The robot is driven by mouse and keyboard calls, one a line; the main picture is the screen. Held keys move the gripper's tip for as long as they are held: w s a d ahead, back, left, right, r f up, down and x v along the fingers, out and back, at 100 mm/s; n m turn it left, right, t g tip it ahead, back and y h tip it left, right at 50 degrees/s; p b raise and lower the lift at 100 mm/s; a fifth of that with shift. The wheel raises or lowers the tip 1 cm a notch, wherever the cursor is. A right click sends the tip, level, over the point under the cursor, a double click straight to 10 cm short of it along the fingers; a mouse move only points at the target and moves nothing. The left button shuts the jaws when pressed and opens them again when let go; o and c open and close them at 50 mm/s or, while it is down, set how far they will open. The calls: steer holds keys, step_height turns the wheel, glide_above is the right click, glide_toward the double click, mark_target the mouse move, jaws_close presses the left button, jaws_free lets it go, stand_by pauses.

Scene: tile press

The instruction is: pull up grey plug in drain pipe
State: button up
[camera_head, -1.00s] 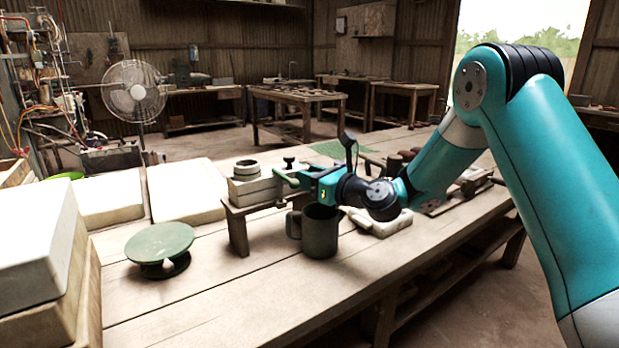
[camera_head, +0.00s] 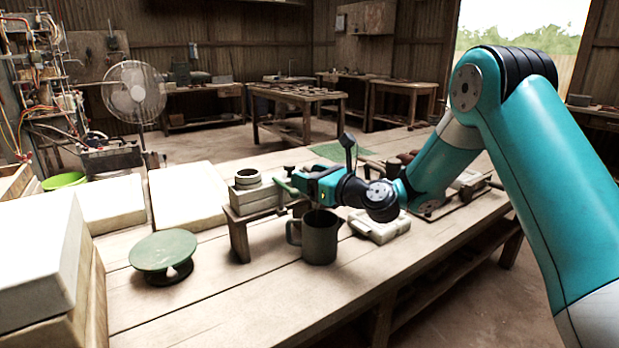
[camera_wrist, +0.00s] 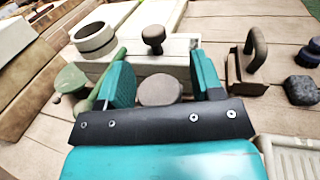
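A rounded grey-brown knob, seemingly the plug (camera_wrist: 160,90), sits between my gripper's fingers in the wrist view, in front of a pale grey box (camera_wrist: 65,72). The drain pipe beneath it is hidden or cannot be made out. My gripper (camera_wrist: 161,68) is open, with one teal finger on each side of the knob and small gaps beside it. In the head view my gripper (camera_head: 287,186) is at the right end of the box (camera_head: 258,196) and hides the knob. An olive-green bar (camera_wrist: 106,78) runs close beside the left finger.
A dark knob (camera_wrist: 153,36) and a round ring (camera_wrist: 93,40) stand on the box. A dark jug (camera_head: 319,240) stands below my wrist. A green turntable (camera_head: 163,250) is at left, near white blocks (camera_head: 185,195).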

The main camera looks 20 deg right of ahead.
steer(key=b+v, duration=0.7)
steer(key=v, duration=1)
steer(key=shift+s, duration=0.2)
steer(key=shift+d, duration=0.1)
